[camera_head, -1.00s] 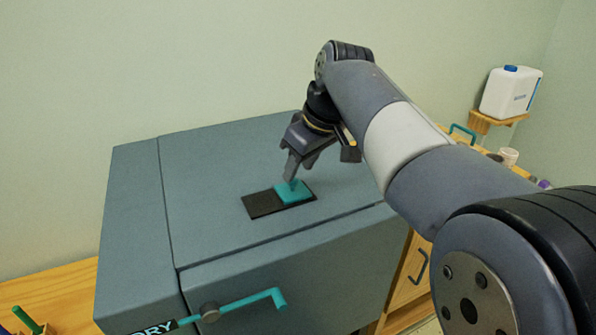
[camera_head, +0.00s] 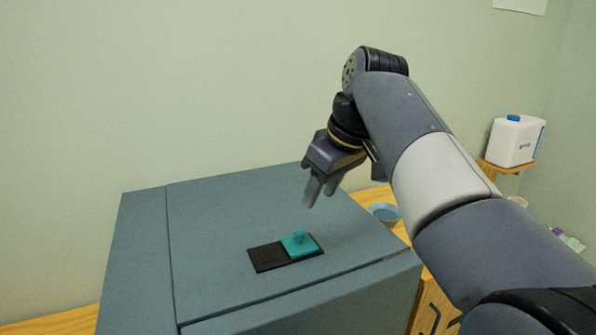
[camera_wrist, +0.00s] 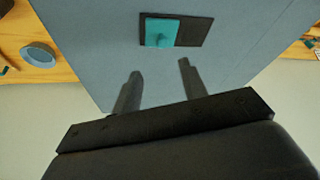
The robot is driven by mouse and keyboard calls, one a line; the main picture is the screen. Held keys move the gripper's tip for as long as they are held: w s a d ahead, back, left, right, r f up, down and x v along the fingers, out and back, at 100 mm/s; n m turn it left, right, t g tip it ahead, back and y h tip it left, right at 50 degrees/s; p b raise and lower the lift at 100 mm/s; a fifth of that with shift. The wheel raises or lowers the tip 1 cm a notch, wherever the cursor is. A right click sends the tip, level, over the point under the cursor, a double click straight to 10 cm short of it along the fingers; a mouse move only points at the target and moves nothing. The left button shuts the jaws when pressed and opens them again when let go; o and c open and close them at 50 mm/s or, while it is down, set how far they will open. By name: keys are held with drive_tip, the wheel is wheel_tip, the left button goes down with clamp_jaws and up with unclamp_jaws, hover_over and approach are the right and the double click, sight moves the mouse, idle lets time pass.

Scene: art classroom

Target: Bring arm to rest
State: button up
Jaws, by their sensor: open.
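My gripper (camera_head: 319,191) is open and empty above the top of a grey-blue box-shaped cabinet (camera_head: 215,225). Its two fingers also show apart in the wrist view (camera_wrist: 158,88), with nothing between them. A teal square piece with a small knob (camera_head: 299,244) lies on the right half of a black rectangular pad (camera_head: 267,258) on the cabinet top. The gripper is above and beyond the teal piece, apart from it. In the wrist view the teal piece (camera_wrist: 160,32) sits on the left part of the pad (camera_wrist: 193,32).
A bluish round bowl (camera_head: 384,213) stands on the wooden counter behind the cabinet, right of the gripper. A white jug with a blue cap (camera_head: 514,141) stands on a small wooden shelf (camera_head: 500,167) at the right. The wall side above the cabinet is free.

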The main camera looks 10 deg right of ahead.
sight(299, 232)
drive_tip(key=x, duration=1)
drive_tip(key=shift+a+f, duration=0.2)
drive_tip(key=shift+a, duration=0.15)
drive_tip(key=shift+s+a+r, duration=0.1)
drive_tip(key=shift+a, duration=0.4)
